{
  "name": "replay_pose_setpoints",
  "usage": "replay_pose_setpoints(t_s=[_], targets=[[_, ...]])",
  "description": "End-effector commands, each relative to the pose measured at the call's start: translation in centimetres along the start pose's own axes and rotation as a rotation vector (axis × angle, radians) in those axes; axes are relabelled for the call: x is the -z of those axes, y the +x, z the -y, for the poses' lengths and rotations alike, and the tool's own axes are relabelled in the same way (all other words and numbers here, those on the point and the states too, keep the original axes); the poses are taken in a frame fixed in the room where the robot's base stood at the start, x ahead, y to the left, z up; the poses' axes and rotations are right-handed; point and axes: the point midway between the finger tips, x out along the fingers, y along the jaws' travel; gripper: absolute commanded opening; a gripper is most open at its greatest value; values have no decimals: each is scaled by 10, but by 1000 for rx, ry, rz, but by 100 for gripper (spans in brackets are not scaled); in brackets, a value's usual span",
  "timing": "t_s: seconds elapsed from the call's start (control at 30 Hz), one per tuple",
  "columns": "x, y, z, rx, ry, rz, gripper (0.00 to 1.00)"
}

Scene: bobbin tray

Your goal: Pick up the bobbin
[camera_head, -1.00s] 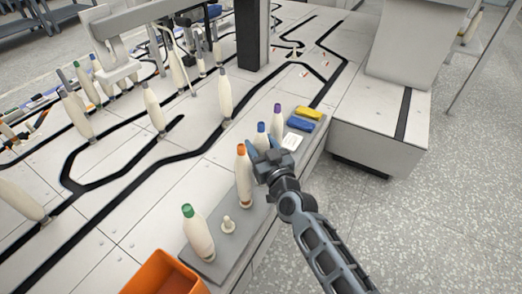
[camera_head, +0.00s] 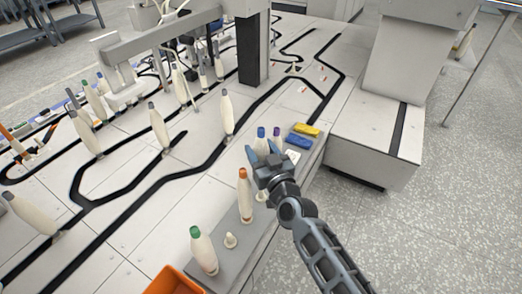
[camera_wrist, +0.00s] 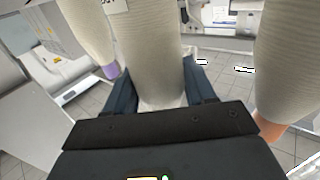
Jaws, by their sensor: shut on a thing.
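My gripper (camera_head: 262,153) is shut on the blue-topped bobbin (camera_head: 261,134), a cream bobbin standing roughly upright between the fingers. In the wrist view the gripper (camera_wrist: 158,82) has its dark fingers on both sides of this bobbin (camera_wrist: 155,40). The bobbin is held above the grey tray (camera_head: 241,252); its lower part is hidden behind the gripper in the head view. A purple-topped bobbin (camera_head: 277,132) stands just behind and right. An orange-topped bobbin (camera_head: 245,198) and a green-topped bobbin (camera_head: 203,252) stand nearer on the tray.
Bare pegs show beside the orange-topped bobbin (camera_head: 261,197) and the green-topped bobbin (camera_head: 231,241). Yellow (camera_head: 306,130) and blue (camera_head: 298,142) items lie at the tray's far end. An orange bin (camera_head: 173,281) is at the near end. More bobbins stand on the light table at left.

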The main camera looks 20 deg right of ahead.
Motion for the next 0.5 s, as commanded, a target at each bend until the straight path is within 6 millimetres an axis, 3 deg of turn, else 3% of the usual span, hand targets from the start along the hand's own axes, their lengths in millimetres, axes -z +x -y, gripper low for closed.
replay_pose_setpoints(t_s=[0.03, 0.5], targets=[[13, 0, 0, 0, 0, -1, 21], [86, 0, 0, 0, 0, -1, 21]])
